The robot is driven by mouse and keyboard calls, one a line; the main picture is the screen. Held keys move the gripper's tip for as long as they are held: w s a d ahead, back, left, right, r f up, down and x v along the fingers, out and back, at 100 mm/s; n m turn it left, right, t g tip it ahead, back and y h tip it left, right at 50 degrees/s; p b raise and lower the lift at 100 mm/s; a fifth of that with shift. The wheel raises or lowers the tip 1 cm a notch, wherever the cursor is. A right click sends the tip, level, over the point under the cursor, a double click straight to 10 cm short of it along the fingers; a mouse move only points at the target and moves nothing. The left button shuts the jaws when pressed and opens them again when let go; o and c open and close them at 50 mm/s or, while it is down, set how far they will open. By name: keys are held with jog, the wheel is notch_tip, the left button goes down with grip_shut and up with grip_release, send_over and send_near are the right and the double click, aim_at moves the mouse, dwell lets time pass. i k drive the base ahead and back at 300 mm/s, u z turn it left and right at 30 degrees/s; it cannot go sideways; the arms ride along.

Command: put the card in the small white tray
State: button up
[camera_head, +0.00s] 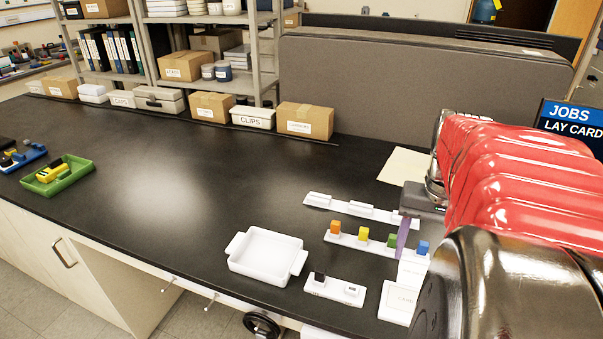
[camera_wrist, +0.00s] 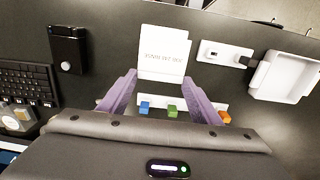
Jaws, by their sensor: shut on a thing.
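The white card (camera_wrist: 164,50) with printed text is between the purple fingertips of my gripper (camera_wrist: 160,77) in the wrist view. My gripper is shut on it. In the head view the card (camera_head: 411,270) shows below my gripper (camera_head: 404,240), partly hidden by my arm. The small white tray (camera_head: 268,257), with a handle on each side, sits near the front edge of the bench, left of my gripper. It looks empty. In the wrist view the tray (camera_wrist: 262,84) is at the right, apart from the card.
A white strip (camera_head: 350,241) bears coloured blocks, including orange (camera_head: 335,227) and yellow (camera_head: 363,233). A white base (camera_head: 334,291) with small parts stands between tray and card. The bench left of the tray is clear up to a green tray (camera_head: 80,180).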

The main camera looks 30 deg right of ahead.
aim_at(268, 259)
jog(key=k, duration=1)
